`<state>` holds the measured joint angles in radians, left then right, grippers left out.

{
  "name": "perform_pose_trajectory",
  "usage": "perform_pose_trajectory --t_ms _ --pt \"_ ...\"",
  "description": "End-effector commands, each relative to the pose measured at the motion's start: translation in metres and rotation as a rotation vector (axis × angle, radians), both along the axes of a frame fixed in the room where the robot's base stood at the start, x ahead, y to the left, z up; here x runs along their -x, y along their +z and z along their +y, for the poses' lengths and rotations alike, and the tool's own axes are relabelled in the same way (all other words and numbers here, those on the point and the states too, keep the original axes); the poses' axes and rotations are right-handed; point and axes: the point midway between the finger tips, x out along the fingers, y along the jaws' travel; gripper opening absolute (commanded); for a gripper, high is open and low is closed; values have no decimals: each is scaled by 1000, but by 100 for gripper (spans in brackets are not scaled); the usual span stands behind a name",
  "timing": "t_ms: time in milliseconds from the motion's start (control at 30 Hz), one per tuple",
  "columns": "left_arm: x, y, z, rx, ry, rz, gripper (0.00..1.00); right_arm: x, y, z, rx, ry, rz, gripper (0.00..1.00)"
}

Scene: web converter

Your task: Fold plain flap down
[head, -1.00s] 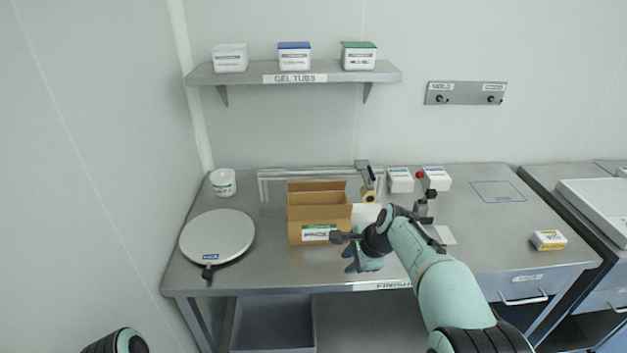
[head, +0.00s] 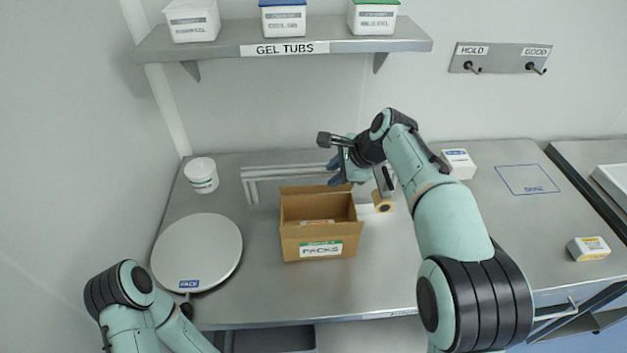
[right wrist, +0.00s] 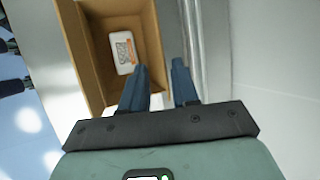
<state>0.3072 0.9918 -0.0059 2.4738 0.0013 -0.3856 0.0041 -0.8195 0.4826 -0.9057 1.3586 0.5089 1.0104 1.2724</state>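An open brown cardboard box (head: 290,243) with a PACKS label (head: 321,248) on its front stands on the steel table. Its top is open, and a panel (head: 300,190) stands up at the back. A white pack with an orange printed code (right wrist: 122,50) lies inside. My right gripper (head: 334,168) is above the back right of the box. In the right wrist view its blue fingers (right wrist: 159,68) are apart, close to the box's edge, with nothing seen held. Whether they touch it I cannot tell.
A round white plate (head: 197,252) and a white tub (head: 201,175) are left of the box. A shelf (head: 210,46) with gel tubs hangs above. The table front right of the box is clear.

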Motion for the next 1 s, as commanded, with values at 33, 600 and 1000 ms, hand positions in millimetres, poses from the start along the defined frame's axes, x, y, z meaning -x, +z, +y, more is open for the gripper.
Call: perform_pose_trajectory --t_ms 33,600,1000 --pt "1 0 0 0 1 1 43 -3 -9 3 1 -2 5 30" --pt "-3 2 0 0 0 -4 43 -45 -93 42 1 -2 0 30" --pt "-4 2 0 0 0 -4 43 -49 -100 46 -1 -2 -1 30"
